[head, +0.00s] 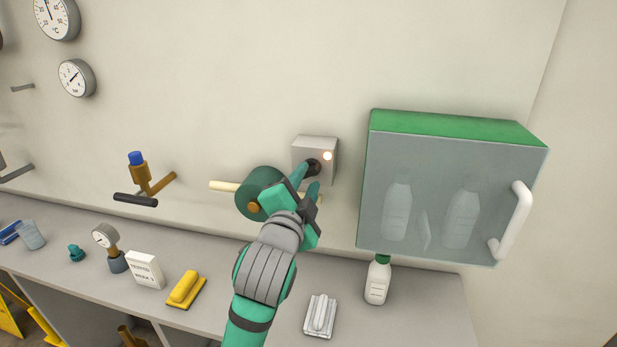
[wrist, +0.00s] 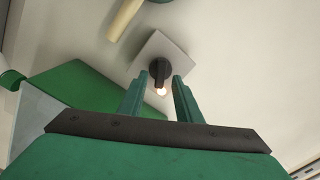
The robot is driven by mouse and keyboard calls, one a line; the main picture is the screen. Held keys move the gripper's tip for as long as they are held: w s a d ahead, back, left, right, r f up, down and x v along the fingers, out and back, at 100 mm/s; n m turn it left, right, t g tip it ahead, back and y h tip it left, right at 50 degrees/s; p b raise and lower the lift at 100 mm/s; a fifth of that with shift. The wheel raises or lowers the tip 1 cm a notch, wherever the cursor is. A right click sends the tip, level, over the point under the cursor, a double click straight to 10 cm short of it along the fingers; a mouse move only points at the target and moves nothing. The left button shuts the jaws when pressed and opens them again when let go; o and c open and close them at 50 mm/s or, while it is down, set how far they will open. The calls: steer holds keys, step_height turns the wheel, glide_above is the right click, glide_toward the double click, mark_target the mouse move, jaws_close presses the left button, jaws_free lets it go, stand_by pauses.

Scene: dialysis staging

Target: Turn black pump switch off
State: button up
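The black pump switch (head: 313,167) is a dark knob on a grey box (head: 318,146) fixed to the wall. A lit white lamp (head: 328,156) sits on the box beside the knob. In the wrist view the knob (wrist: 160,70) stands just beyond the fingertips, with the lamp (wrist: 161,91) glowing below it. My gripper (head: 307,185) reaches up to the box from below. In the wrist view its two green fingers (wrist: 157,82) are apart, one on each side of the knob's line. Nothing is between them, and I cannot tell whether the tips touch the knob.
A green cabinet (head: 450,126) with a clear door and white handle (head: 513,222) is close on the right. A counter below holds a white bottle (head: 377,281) and a yellow block (head: 186,287).

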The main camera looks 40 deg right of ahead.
steer(key=shift+x, duration=1.05)
jaws_close()
steer(key=shift+n, duration=0.3)
steer(key=n, duration=1.1)
steer(key=shift+a, duration=0.1)
steer(key=shift+n, duration=0.3)
